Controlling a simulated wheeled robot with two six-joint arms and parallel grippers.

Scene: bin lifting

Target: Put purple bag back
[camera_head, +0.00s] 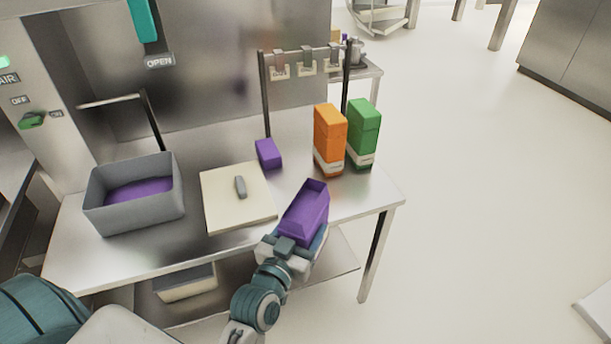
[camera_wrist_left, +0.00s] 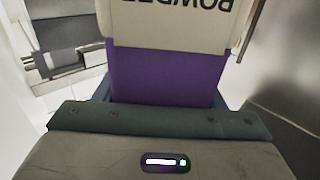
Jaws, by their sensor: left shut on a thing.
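The purple bag (camera_head: 305,208) is at the front edge of the steel table, tilted, with its top open. My left gripper (camera_head: 292,250) is shut on its lower part. In the left wrist view the purple bag (camera_wrist_left: 165,75) fills the space ahead of the gripper, with a pale label carrying upside-down lettering. Whether the bag touches the table cannot be told. My right gripper is not in view.
An orange bag (camera_head: 329,140) and a green bag (camera_head: 363,135) stand upright at the table's right back. A grey bin (camera_head: 137,216) with purple contents stands at the left. A cream lid (camera_head: 220,208) with a grey handle lies between bin and purple bag. A rack (camera_head: 305,50) stands behind.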

